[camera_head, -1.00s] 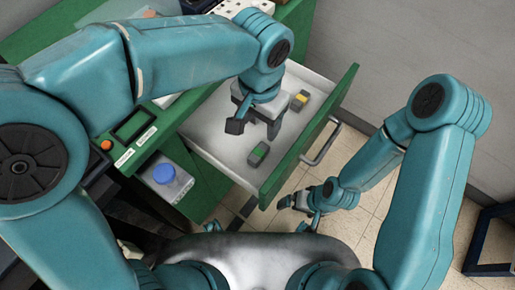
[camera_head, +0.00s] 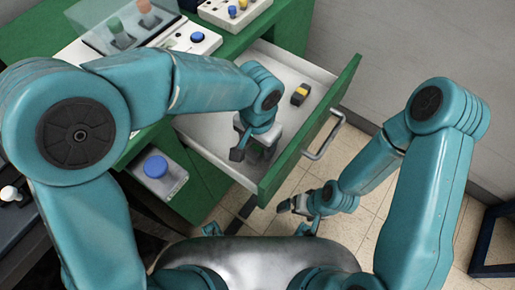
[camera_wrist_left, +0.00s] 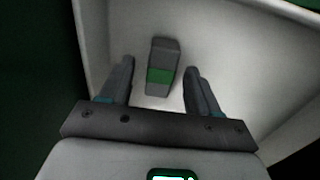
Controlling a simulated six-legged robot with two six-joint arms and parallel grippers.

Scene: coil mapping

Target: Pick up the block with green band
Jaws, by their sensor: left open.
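The block with green band (camera_wrist_left: 161,66) is dark grey and lies on the light floor of the open drawer (camera_head: 205,130). In the left wrist view it is between my left gripper's two fingers, with space on both sides. In the head view the block is hidden by my left gripper (camera_head: 255,156), which is open and empty and points down into the drawer. My right gripper (camera_head: 298,210) is outside the drawer, beyond its front panel, above the tiled floor; its jaws are too small to read.
A block with yellow band (camera_head: 300,94) lies farther back in the drawer. The green drawer front with its metal handle (camera_head: 326,137) stands to the right. A blue button box (camera_head: 158,172) is at the left, and a white panel with blue button (camera_head: 195,37) sits on the green bench.

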